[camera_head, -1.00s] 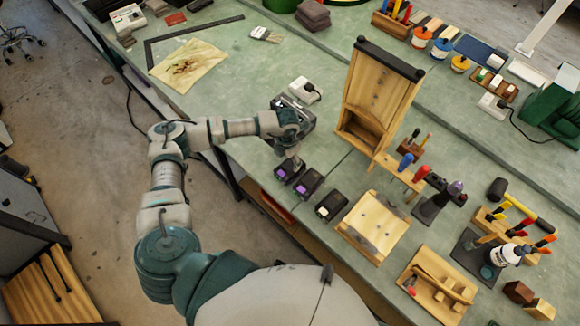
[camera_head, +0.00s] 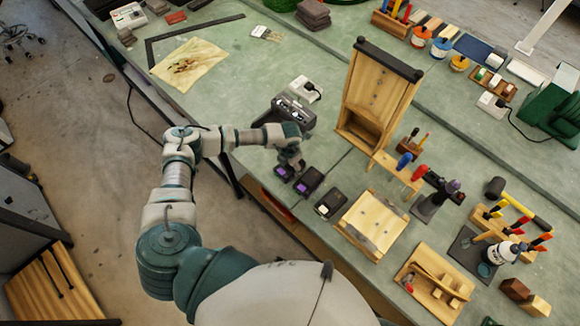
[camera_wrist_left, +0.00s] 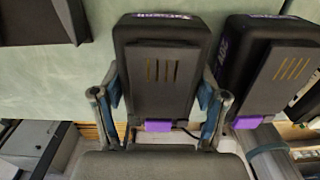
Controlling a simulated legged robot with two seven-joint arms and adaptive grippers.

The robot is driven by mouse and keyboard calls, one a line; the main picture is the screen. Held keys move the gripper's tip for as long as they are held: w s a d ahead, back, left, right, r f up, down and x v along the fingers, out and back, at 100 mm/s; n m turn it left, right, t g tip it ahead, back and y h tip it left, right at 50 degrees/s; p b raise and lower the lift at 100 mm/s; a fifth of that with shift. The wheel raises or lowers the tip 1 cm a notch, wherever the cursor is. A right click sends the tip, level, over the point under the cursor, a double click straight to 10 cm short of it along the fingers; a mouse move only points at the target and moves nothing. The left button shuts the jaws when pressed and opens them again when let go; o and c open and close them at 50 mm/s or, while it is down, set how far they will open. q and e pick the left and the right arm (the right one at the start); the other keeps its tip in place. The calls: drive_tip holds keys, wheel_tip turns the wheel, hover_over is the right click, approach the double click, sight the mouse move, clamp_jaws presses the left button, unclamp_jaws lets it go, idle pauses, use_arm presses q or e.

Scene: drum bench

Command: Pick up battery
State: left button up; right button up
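A black battery with purple trim (camera_head: 284,173) stands on the green bench near its front edge. A second purple-trimmed battery (camera_head: 308,181) is just to its right. My left gripper (camera_head: 289,160) is low over the first battery and partly hides it. In the left wrist view, that battery (camera_wrist_left: 160,65) lies between the two open fingers (camera_wrist_left: 160,108), one on each side. The fingers are very close to its sides; I cannot tell whether they touch. The second battery (camera_wrist_left: 268,65) is close beside the right finger. My right gripper is not in view.
A dark charger-like unit (camera_head: 294,112) is behind the gripper. A black-and-grey block (camera_head: 331,204) and a wooden board (camera_head: 372,224) are to the right. A tall wooden box (camera_head: 377,95) stands further back. The bench's left middle is clear.

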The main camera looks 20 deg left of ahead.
use_arm(q)
drive_tip(key=c, duration=0.4)
drive_tip(key=shift+d+r, duration=0.1)
drive_tip(key=shift+r, duration=0.05)
